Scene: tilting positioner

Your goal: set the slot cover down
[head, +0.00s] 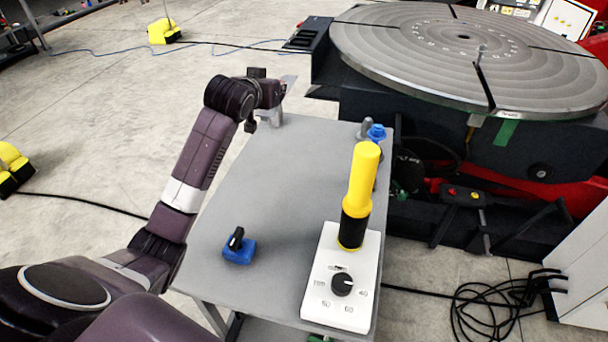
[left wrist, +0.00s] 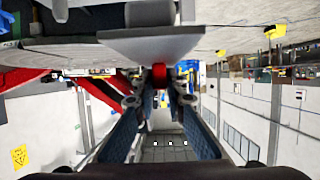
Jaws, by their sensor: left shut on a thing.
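My left gripper (head: 270,115) is beyond the far left end of the grey table, at about its edge. The slot cover seems to be the flat grey plate (left wrist: 150,42) ahead of the fingers in the left wrist view. A red round part (left wrist: 158,72) sits between the fingertips in front of it, likely its knob. My left gripper (left wrist: 159,98) is shut on it. In the head view a thin grey edge of the plate (head: 289,83) shows beside the gripper; the rest is hidden. My right gripper is not in view.
The grey table (head: 265,180) is mostly bare. It carries a blue block with a black knob (head: 238,248), a white dial box (head: 340,290), a yellow-black cylinder (head: 361,190) and a blue-topped part (head: 376,133). The slotted round positioner table (head: 420,50) stands at back right.

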